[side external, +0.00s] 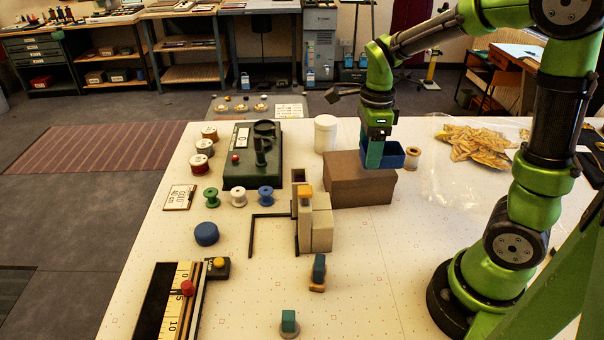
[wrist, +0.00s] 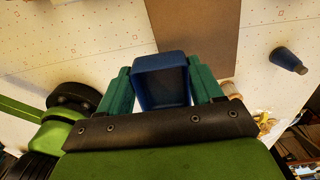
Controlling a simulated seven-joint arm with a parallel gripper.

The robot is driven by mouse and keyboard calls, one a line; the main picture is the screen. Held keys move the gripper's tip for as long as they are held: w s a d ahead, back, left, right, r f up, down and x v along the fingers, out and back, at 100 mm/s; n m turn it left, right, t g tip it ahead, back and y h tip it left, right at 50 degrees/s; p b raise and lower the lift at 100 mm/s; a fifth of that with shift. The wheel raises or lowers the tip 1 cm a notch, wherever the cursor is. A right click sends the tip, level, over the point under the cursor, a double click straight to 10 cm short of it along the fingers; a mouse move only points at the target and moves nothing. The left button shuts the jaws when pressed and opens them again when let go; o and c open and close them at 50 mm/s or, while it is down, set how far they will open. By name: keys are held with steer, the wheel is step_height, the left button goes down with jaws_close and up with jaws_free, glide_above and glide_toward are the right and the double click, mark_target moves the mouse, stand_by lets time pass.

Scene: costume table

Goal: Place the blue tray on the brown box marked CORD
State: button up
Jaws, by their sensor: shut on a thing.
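The blue tray (side external: 397,156) is between the teal fingers of my gripper (side external: 381,155) at the right end of the brown box (side external: 350,190). In the wrist view, the tray (wrist: 162,88) has a finger on each side, and my gripper (wrist: 162,85) is shut on it. The tray looks roughly level. I cannot tell whether its underside touches the box top or is just above it. In the wrist view the brown box (wrist: 197,35) lies beyond the tray as a plain brown surface. No CORD marking is readable on the box faces in view.
A white jar (side external: 326,133) stands behind the box, and a small spool (side external: 412,158) stands to its right. Beige blocks (side external: 318,225) stand in front of its left end. A clear bag of tan pieces (side external: 474,147) lies to the right.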

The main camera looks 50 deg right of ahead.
steer(key=w, duration=0.1)
steer(key=w+d, duration=0.1)
steer(key=w, duration=0.3)
steer(key=shift+w+d+f, duration=0.2)
steer(key=shift+d+f, duration=0.05)
steer(key=shift+f, duration=0.05)
steer(key=f, duration=0.1)
steer(key=w+f, duration=0.1)
steer(key=shift+d+f, duration=0.1)
steer(key=shift+f, duration=0.65)
steer(key=shift+f, duration=0.1)
steer(key=o, duration=1.1)
steer(key=shift+c, duration=0.2)
